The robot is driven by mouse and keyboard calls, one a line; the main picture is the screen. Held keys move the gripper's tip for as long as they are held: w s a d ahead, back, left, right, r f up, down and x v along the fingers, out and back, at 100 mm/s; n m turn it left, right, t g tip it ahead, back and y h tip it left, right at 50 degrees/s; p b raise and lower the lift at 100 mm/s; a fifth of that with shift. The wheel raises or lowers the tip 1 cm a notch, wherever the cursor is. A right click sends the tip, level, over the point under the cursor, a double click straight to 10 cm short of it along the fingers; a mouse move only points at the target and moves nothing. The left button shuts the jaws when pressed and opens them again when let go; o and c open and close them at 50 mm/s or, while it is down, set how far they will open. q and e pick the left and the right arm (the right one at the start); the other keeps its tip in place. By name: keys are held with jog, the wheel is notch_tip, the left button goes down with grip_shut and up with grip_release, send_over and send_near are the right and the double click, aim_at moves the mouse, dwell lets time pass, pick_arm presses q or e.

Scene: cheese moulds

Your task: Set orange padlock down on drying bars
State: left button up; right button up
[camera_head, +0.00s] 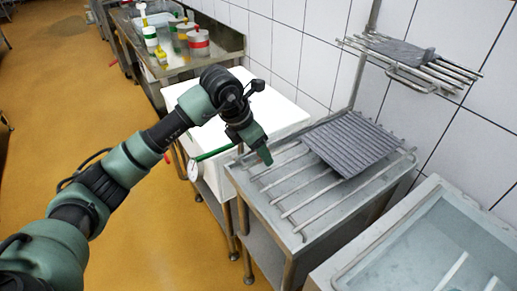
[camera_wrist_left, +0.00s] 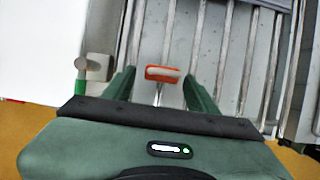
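The orange padlock (camera_wrist_left: 162,74) shows in the left wrist view, between the fingertips of my left gripper (camera_wrist_left: 160,82), with its metal shackle toward the palm. Gaps show between padlock and fingers, wider on the left, so the fingers look open around it. The drying bars (camera_head: 300,187) are parallel metal rods on a steel table; they also show behind the padlock in the left wrist view (camera_wrist_left: 205,45). In the head view my left gripper (camera_head: 265,158) points down at their left end and the padlock is not visible. Whether it touches the bars is unclear. My right gripper is out of view.
A grey ribbed mat (camera_head: 352,143) covers the back right of the bars. A basin (camera_head: 440,240) is at front right. A wall rack (camera_head: 410,62) hangs above. The front bars are clear.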

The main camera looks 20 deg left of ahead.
pick_arm(q)
jog(key=shift+r, duration=0.1)
jog(key=shift+r, duration=0.2)
jog(key=b+v, duration=0.1)
jog(key=v, duration=1)
jog(key=shift+s+r, duration=0.2)
jog(key=shift+r, duration=0.1)
jog(key=shift+a, duration=0.1)
